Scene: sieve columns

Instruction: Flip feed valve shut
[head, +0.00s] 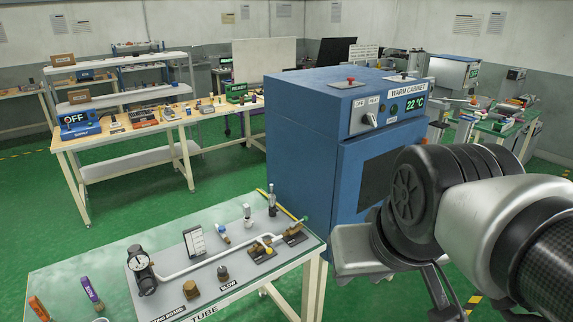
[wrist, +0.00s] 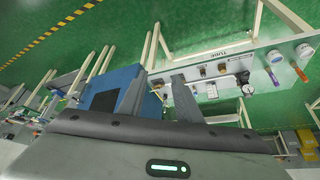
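A grey board (head: 205,262) lies on the near bench, carrying a pale pipe (head: 192,266). A round gauge (head: 138,258) stands at the pipe's left end. A small valve with a yellow part (head: 264,246) sits at its right end; its label is too small to read, so I cannot tell whether it is the feed valve. A dark knob (head: 222,273) stands behind the BLOW label, with a brass fitting (head: 190,289) to its left. The board also shows in the wrist view (wrist: 213,58). My gripper (wrist: 158,88) is open and empty, apart from the board.
The blue warm cabinet (head: 310,140), reading 22 °C, stands behind the bench's right end, near my arm. A long wooden bench (head: 150,133) with boxes and instruments is at the back left. Green floor lies between.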

